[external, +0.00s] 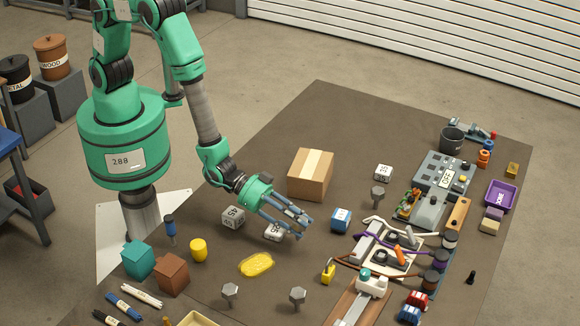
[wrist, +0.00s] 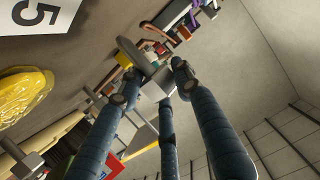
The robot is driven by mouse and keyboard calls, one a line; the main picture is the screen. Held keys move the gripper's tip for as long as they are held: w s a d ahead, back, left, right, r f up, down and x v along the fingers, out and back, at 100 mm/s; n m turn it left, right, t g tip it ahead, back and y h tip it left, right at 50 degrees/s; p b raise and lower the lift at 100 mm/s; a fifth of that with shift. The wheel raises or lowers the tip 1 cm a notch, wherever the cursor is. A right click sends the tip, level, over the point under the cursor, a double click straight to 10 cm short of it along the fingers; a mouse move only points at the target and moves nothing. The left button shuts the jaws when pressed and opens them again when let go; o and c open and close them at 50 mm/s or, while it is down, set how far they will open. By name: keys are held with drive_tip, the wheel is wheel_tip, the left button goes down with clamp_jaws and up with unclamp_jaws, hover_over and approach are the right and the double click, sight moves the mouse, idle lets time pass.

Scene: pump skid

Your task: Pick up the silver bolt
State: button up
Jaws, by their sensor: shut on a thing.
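My gripper (external: 301,222) is low over the middle of the table, its fingers pointing right. In the wrist view its fingers (wrist: 152,88) close around a grey metal piece (wrist: 157,81) that looks like a silver bolt, with a flat wider part beyond the fingertips. In the external view the fingers mostly hide this piece. Other silver bolts stand head up on the table: one at the front left (external: 230,290), one at the front middle (external: 297,295) and one right of the cardboard box (external: 378,194).
White numbered blocks (external: 233,217) lie near my gripper, one partly under it. A cardboard box (external: 311,174) stands behind and a blue block (external: 341,220) to the right. A yellow lump (external: 256,265) lies in front. The pump fixture (external: 385,247) fills the right side.

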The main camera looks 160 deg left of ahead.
drive_tip(key=s+a+f+p+v, duration=0.1)
drive_tip(key=f+v, duration=0.1)
drive_tip(key=v, duration=1)
drive_tip(key=shift+s+d, duration=0.25)
drive_tip(key=shift+s, duration=0.35)
drive_tip(key=s+a+r+n+y, duration=0.1)
drive_tip(key=s+a+r, duration=0.1)
drive_tip(key=s, duration=0.6)
drive_tip(key=s+a+r+n+g+y+b, duration=0.1)
drive_tip(key=s+r, duration=0.3)
drive_tip(key=s, duration=0.5)
drive_tip(key=s+a+r+g, duration=0.1)
drive_tip(key=s+a+r, duration=0.1)
drive_tip(key=s, duration=0.6)
drive_tip(key=shift+s+a+r+n+y+b, duration=0.3)
drive_tip(key=shift+s+a+r+n+y, duration=0.1)
drive_tip(key=shift+r, duration=0.1)
drive_tip(key=r+b+x, duration=0.1)
drive_tip(key=x, duration=1.5)
drive_tip(key=shift+w+r+b, duration=0.25)
drive_tip(key=shift+r+b, duration=0.1)
drive_tip(key=shift+r, duration=0.05)
drive_tip(key=shift+f, duration=0.1)
